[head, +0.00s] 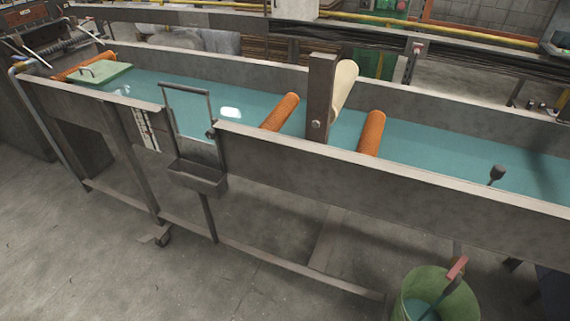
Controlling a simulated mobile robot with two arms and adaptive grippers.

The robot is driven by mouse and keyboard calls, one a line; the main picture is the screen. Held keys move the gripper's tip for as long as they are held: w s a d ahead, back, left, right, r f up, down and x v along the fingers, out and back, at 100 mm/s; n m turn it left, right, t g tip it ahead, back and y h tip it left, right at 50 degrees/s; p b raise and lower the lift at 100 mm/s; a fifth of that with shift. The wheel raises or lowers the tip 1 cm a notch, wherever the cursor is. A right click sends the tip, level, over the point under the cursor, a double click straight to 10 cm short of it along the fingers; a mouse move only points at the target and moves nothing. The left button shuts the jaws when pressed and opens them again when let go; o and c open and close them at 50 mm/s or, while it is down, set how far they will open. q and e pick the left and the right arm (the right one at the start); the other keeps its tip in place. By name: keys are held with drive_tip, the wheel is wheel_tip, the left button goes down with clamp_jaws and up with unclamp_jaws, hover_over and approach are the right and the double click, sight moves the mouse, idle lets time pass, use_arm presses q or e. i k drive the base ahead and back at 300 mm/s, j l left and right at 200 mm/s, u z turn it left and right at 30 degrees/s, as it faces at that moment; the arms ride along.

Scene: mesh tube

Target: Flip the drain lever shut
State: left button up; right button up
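A lever with a red grip (457,268) shows at the lower right, under the near wall of the long metal trough (350,176). It slants up to the right, and its dark shaft runs down in front of the green bucket (411,288). The bucket stands on the floor with teal liquid in it. How the lever joins the trough is not clear. The trough holds teal water (440,158). A dark knob on a short stem (497,174) rises from the water at the right. Neither of my grippers is in view.
Orange rollers (280,112) cross the trough, beside an upright post with a cream paddle (345,84). A gate frame and small metal box (197,178) hang on the near side. A low rail (290,267) runs along the trough's legs. The floor in front is clear.

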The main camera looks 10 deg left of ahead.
sight(455, 268)
drive_tip(key=z, duration=1.25)
